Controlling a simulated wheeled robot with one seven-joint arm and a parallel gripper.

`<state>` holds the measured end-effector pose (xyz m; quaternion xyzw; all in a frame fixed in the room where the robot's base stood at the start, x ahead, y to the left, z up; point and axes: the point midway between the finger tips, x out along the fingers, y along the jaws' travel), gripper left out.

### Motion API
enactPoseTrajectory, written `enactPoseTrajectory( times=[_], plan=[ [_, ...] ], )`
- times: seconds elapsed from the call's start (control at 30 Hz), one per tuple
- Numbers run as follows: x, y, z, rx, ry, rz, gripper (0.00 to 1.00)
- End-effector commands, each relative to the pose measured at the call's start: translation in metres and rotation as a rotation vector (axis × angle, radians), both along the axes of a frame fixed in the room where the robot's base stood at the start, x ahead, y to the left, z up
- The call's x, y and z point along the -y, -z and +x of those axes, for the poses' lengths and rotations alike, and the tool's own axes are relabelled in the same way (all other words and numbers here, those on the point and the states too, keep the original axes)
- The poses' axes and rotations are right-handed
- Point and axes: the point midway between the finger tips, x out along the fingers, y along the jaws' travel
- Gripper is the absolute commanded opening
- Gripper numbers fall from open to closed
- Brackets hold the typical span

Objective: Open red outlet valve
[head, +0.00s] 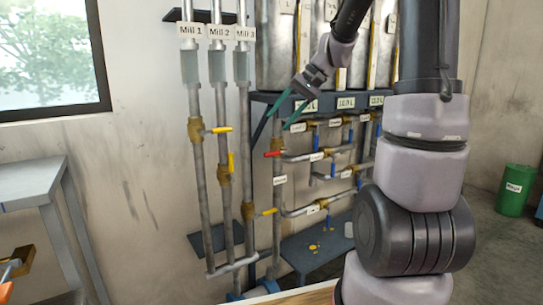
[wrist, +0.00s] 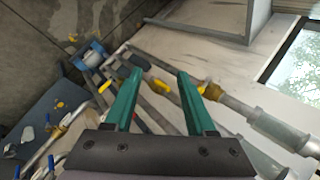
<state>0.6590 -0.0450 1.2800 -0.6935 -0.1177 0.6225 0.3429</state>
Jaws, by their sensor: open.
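The red valve handle (head: 272,154) shows in the head view, lying roughly level at a brass valve body (head: 278,144) on a vertical grey pipe. A pipe branch runs off to its right. My gripper (head: 279,121) is open, with two green fingers pointing down and left, and appears above the red handle in the picture. How far apart they are in depth I cannot tell. In the wrist view my gripper (wrist: 160,70) is open with nothing clasped between the fingers.
Pipes labelled Mill 1, Mill 2 and Mill 3 (head: 245,32) carry yellow handles (head: 222,130) left of the red one. Blue-handled branch valves (head: 317,139) and a dark shelf (head: 262,97) with tanks are close on the right. A grey table (head: 30,183) stands left.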

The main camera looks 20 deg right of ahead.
Motion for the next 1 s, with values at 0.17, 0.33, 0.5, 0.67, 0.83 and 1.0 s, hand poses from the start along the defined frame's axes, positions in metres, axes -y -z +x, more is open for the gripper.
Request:
enactPoseTrajectory(
  times=[0.17, 0.33, 0.5, 0.67, 0.83, 1.0],
  plan=[
    [0.020, 0.038, 0.065, -0.029, 0.002, 0.195, 0.56],
    [0.048, 0.080, 0.122, -0.002, 0.029, 0.390, 0.56],
    [0.086, 0.128, 0.170, 0.068, 0.092, 0.573, 0.56],
    [0.117, 0.166, 0.197, 0.140, 0.152, 0.690, 0.56],
    [0.132, 0.184, 0.209, 0.183, 0.186, 0.742, 0.56],
    [0.122, 0.187, 0.215, 0.189, 0.187, 0.747, 0.56]
  ],
)
